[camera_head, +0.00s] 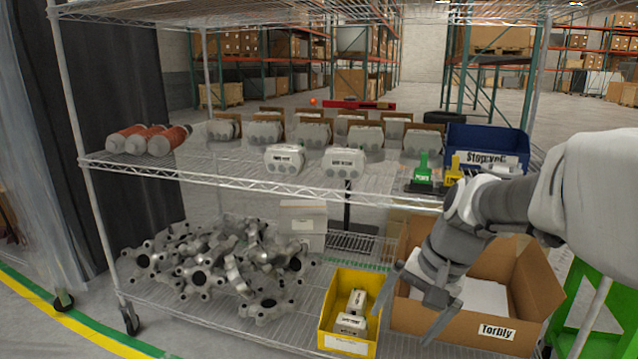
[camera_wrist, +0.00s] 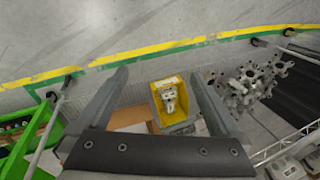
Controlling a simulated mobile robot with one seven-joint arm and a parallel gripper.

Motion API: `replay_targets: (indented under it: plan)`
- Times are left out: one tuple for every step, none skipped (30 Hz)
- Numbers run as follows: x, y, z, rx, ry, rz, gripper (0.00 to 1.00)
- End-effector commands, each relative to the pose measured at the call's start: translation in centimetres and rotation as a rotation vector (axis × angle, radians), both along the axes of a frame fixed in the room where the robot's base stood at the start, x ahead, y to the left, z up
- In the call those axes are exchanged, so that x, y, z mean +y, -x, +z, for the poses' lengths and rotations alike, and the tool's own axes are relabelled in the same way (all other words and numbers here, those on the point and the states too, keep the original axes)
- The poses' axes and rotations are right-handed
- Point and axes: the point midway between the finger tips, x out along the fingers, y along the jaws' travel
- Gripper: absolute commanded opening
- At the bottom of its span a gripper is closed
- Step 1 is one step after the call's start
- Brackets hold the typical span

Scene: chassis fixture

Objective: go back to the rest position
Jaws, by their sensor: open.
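My gripper (camera_head: 414,298) is open and empty. The bin holds white-grey housings (camera_head: 352,322). My arm comes in from the right and covers part of the cardboard box.
A wire rack (camera_head: 200,172) carries several white housings (camera_head: 284,159), red-capped cylinders (camera_head: 168,139) and a blue bin (camera_head: 459,136) on its upper shelf. Metal castings (camera_head: 215,268) are piled on the lower shelf at left. A green frame (camera_head: 603,318) stands at right. The floor in front is clear.

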Motion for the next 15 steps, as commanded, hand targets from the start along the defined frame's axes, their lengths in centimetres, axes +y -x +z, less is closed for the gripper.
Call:
replay_targets:
  plan:
    - [0.3, 1.4, 0.9, -0.032, 0.033, 0.035, 1.00]
    - [0.4, 2.1, 1.3, -0.048, 0.051, 0.057, 1.00]
    - [0.4, 3.1, 1.7, -0.070, 0.077, 0.084, 1.00]
    - [0.5, 3.8, 2.0, -0.086, 0.095, 0.104, 1.00]
    - [0.5, 4.5, 2.3, -0.103, 0.115, 0.125, 1.00]
    - [0.6, 5.4, 2.6, -0.125, 0.139, 0.152, 1.00]
    - [0.6, 6.2, 2.9, -0.140, 0.158, 0.171, 1.00]
    - [0.6, 6.9, 3.1, -0.157, 0.175, 0.191, 1.00]
    - [0.6, 7.8, 3.3, -0.179, 0.201, 0.219, 1.00]
    - [0.6, 8.5, 3.4, -0.195, 0.218, 0.236, 1.00]
    - [0.5, 9.1, 3.6, -0.212, 0.237, 0.256, 1.00]
    - [0.5, 10.0, 3.7, -0.232, 0.259, 0.280, 1.00]
    - [0.4, 10.6, 3.7, -0.247, 0.276, 0.297, 1.00]
    - [0.4, 11.2, 3.8, -0.262, 0.292, 0.312, 1.00]
    - [0.3, 11.9, 3.8, -0.279, 0.312, 0.336, 1.00]
